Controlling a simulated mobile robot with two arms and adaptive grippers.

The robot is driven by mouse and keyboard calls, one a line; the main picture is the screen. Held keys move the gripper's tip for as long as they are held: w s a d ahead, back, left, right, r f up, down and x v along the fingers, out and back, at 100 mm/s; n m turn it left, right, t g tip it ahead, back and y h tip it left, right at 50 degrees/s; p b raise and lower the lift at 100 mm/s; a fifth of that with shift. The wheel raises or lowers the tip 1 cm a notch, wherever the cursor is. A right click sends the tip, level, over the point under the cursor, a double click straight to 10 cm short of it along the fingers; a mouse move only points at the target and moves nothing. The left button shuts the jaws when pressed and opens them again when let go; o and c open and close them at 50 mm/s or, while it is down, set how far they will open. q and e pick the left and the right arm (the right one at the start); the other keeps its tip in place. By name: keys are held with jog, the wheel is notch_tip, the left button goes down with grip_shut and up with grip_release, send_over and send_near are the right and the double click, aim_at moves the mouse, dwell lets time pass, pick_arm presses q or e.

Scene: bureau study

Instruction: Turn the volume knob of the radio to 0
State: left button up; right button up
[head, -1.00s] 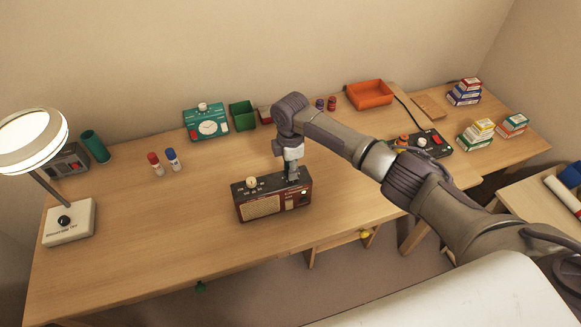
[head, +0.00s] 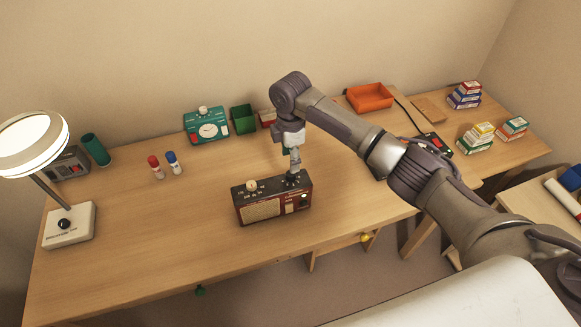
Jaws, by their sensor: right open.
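The radio (head: 262,209) is a small dark red and black box with a pale speaker grille, standing near the front of the desk. A cream knob (head: 251,185) sits on the left of its top. My right gripper (head: 294,174) points down over the right part of the radio's top, open. Its fingertips are very close to a small dark knob there, which they partly hide. I cannot tell whether they touch it, nor read the radio's markings. My left gripper does not show.
The wooden desk (head: 150,240) is clear left of the radio. A lamp (head: 68,222) stands at the far left. A teal clock-like box (head: 207,130), a green bin (head: 243,119) and an orange tray (head: 370,96) stand at the back. Two small bottles (head: 157,168) stand mid-left.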

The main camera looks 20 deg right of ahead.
notch_tip(320, 180, up, 6)
jog(key=shift+f, duration=0.1)
dwell(0.5)
